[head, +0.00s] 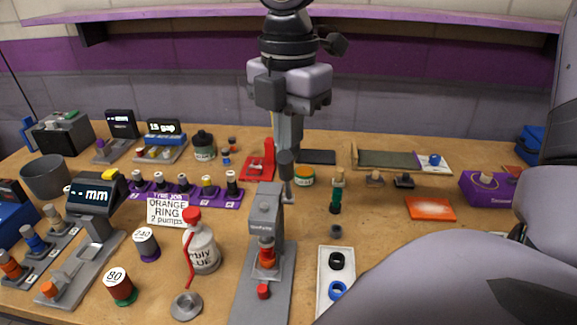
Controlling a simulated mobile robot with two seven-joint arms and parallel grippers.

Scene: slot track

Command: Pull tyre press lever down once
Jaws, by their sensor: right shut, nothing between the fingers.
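The grey tyre press (264,212) stands upright at the front centre on a long grey base. An orange-red part (267,254) sits in its middle, and a small red block (263,292) sits lower on the base. Its lever (286,163) rises behind the press head, upright with a dark knob. My right gripper (288,141) reaches down from above, shut and empty, with its fingertips just above or behind the knob. I cannot tell whether they touch it. My left gripper is not in view.
A glue bottle (201,248) stands left of the press, with a metal dish (187,305) before it. A white tray (336,270) with black and blue rings is on the right. A purple rack (185,192) stands behind left. My grey arm covers the lower right.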

